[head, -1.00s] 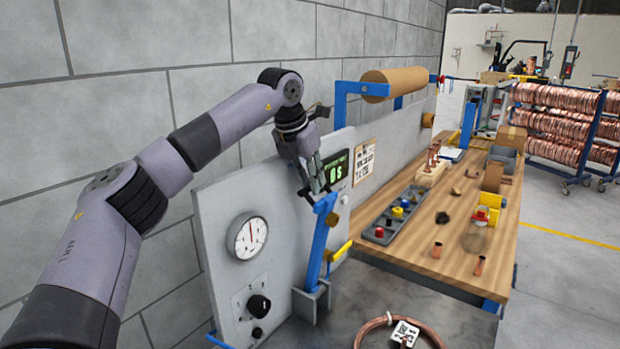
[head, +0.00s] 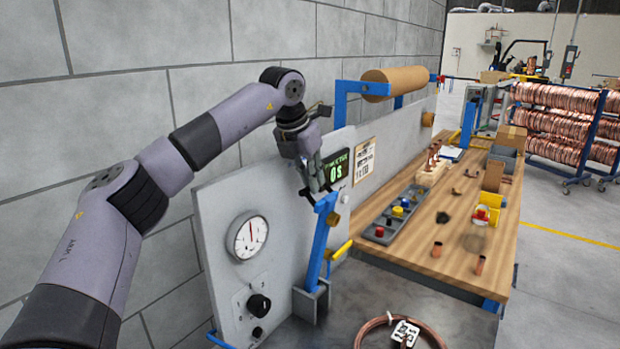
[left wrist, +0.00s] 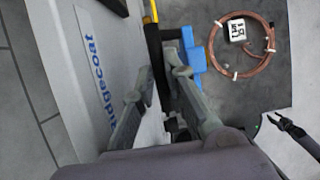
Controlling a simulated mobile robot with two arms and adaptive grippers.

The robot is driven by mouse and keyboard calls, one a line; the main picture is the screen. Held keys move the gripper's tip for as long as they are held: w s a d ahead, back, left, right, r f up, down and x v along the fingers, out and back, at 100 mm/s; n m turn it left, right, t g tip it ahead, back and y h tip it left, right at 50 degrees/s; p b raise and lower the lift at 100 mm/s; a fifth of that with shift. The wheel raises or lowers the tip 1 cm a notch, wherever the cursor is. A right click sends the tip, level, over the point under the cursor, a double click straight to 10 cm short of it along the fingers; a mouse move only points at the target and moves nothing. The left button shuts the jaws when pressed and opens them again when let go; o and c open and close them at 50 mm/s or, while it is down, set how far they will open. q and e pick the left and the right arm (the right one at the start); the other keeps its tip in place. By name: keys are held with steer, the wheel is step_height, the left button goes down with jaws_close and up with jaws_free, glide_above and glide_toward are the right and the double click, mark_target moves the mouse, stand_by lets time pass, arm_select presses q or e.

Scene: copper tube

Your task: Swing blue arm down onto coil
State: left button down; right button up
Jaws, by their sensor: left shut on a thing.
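The blue arm (head: 320,248) stands nearly upright, leaning slightly, in a grey bracket at the front of the grey panel. My left gripper (head: 320,196) is shut on its upper end. In the left wrist view, my left gripper's fingers (left wrist: 160,88) reach toward the blue arm (left wrist: 192,58), whose lower part is partly hidden by them. The copper coil (head: 373,328) with a white tag lies on the dark surface below, apart from the arm. The coil also shows whole in the left wrist view (left wrist: 218,62).
The grey panel (head: 215,215) carries a gauge (head: 247,238), a black knob (head: 259,305) and a display (head: 335,168). A yellow-ended handle (head: 342,250) sits just right of the blue arm. The wooden bench (head: 420,262) behind holds a parts tray and copper fittings.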

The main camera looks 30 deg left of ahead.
arm_select(q)
steer(key=d+f+b, duration=0.2)
steer(key=d+b, duration=0.1)
steer(key=d, duration=0.7)
steer(key=s+d+f+y+b, duration=0.1)
steer(key=d+f+b, duration=0.2)
steer(key=d, duration=0.6)
steer(key=shift+s+d+f, duration=0.2)
steer(key=shift+s+d, duration=0.05)
steer(key=shift+d, duration=0.15)
steer(key=c, duration=1.9)
jaws_free()
steer(key=v, duration=1.2)
steer(key=shift+d, duration=0.25)
